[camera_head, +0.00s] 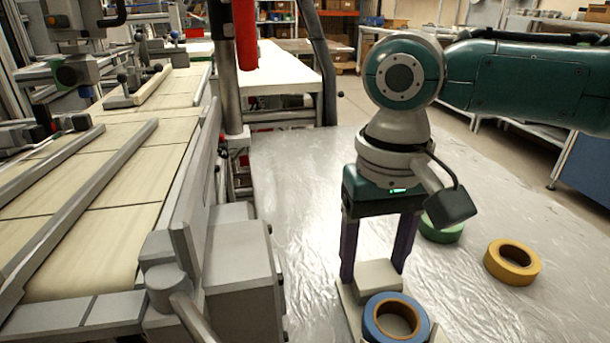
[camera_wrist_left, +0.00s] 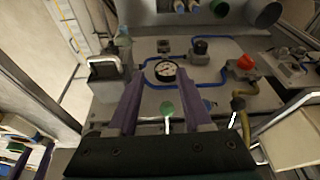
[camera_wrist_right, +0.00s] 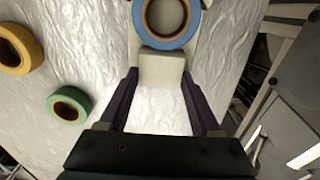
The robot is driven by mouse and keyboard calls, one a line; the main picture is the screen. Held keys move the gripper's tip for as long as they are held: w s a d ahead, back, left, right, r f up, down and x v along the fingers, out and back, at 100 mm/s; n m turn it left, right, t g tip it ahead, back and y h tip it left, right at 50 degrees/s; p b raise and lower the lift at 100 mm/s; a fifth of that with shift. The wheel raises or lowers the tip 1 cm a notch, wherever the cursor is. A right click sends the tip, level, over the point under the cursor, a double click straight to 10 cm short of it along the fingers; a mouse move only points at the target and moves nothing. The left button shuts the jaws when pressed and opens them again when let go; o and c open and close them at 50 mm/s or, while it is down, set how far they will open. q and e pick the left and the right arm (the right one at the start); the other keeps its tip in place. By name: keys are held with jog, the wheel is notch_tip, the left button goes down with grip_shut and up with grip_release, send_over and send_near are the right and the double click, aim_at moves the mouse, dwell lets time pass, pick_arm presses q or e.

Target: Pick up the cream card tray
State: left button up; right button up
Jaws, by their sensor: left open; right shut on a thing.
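The cream card tray (camera_head: 346,309) is at the lower middle of the head view, partly cut off by the bottom edge. A raised cream block (camera_head: 378,276) stands at its gripper-side end, and a blue tape reel (camera_head: 396,319) lies on it. My right gripper (camera_head: 374,279) points down with its purple fingers on either side of the block, shut on it. The right wrist view shows the block (camera_wrist_right: 161,68) between the fingertips. I cannot tell whether the tray touches the table. My left gripper (camera_wrist_left: 160,80) is open and empty in the left wrist view, outside the head view.
A green reel (camera_head: 441,230) and a yellow reel (camera_head: 512,262) lie on the wrapped, shiny table (camera_head: 300,200) to the right of the tray. A conveyor-like machine (camera_head: 110,220) with grey rails borders the table on the left. The table behind the gripper is clear.

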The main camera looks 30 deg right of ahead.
grip_shut()
dwell(0.3)
